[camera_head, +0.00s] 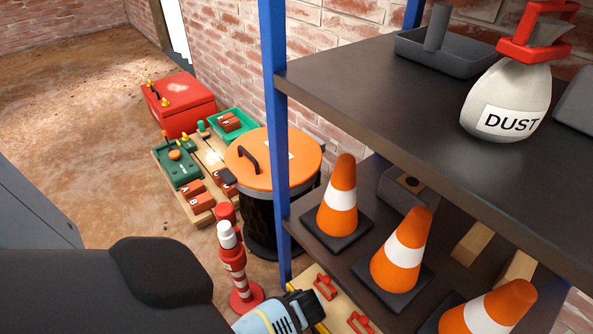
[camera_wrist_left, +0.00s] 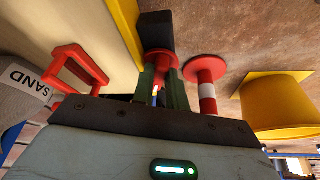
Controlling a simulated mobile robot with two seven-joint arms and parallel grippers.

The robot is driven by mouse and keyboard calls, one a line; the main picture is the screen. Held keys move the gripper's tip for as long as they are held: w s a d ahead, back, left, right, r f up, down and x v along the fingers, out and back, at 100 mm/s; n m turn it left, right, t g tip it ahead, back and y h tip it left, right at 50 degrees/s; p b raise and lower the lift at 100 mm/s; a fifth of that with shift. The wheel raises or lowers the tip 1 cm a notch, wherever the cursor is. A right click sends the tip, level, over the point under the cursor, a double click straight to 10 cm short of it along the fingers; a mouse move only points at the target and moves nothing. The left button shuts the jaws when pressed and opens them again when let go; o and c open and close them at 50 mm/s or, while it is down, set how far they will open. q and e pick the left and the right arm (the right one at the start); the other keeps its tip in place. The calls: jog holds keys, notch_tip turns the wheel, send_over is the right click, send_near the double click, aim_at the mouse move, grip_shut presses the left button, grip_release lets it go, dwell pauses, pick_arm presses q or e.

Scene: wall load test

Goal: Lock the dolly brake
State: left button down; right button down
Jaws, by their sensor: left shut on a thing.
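The dolly's pale deck (camera_head: 343,311) has a yellow edge and lies low beside the shelf in the head view. In the left wrist view the deck (camera_wrist_left: 60,25) and a black block (camera_wrist_left: 157,30) at its edge show at the top. My left gripper (camera_wrist_left: 160,92) has its green fingers closed around a red part with a round head (camera_wrist_left: 160,62), which appears to be the brake, by the yellow edge. In the head view my left gripper (camera_head: 306,310) is at the bottom, its fingertips hard to see. My right gripper is not in view.
A red-and-white post (camera_head: 237,265) stands close to my left arm. A sand bag (camera_wrist_left: 25,95) and a yellow bucket (camera_wrist_left: 280,105) flank the gripper in the wrist view. The shelf with cones (camera_head: 341,195) fills the right. An orange-lidded bin (camera_head: 298,150) stands behind.

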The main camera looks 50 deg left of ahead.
pick_arm(q)
jog(key=shift+n, duration=0.7)
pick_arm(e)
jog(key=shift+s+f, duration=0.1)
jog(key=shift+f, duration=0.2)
pick_arm(q)
jog(key=shift+w+g, duration=0.1)
jog(key=shift+g, duration=0.2)
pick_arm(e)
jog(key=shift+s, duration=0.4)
pick_arm(q)
jog(key=c, duration=1.4)
grip_release()
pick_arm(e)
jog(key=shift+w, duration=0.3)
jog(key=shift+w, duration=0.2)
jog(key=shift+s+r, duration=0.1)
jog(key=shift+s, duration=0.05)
